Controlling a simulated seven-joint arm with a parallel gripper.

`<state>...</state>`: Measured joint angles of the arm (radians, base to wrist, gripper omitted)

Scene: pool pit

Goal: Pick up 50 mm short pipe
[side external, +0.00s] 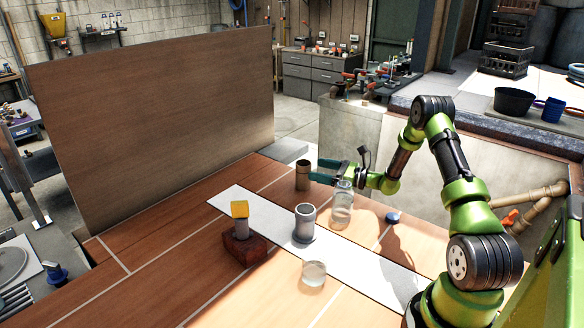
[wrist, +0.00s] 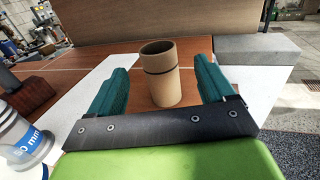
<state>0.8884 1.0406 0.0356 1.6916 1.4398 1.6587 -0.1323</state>
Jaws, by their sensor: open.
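A short grey pipe (side external: 305,222) with a wider foot stands upright on the pale strip in the side view. In the wrist view, a grey-white piece (wrist: 18,138) with a blue band lettered "50 mm" is cut off at the lower left; it appears to be this pipe. My gripper (side external: 322,170) has teal fingers, open and empty, pointing left and behind the pipe in the side view. A brown tube (side external: 303,176) stands upright just ahead of the fingertips. In the wrist view the tube (wrist: 160,75) shows in the gap between them, apparently untouched.
A clear jar (side external: 342,207) stands close under my gripper, right of the pipe. A low clear glass (side external: 314,273) is in front. A reddish block (side external: 243,248) carries a grey post with a yellow cube (side external: 240,209). A blue cap (side external: 392,217) lies right. A tall wooden panel (side external: 155,120) stands behind.

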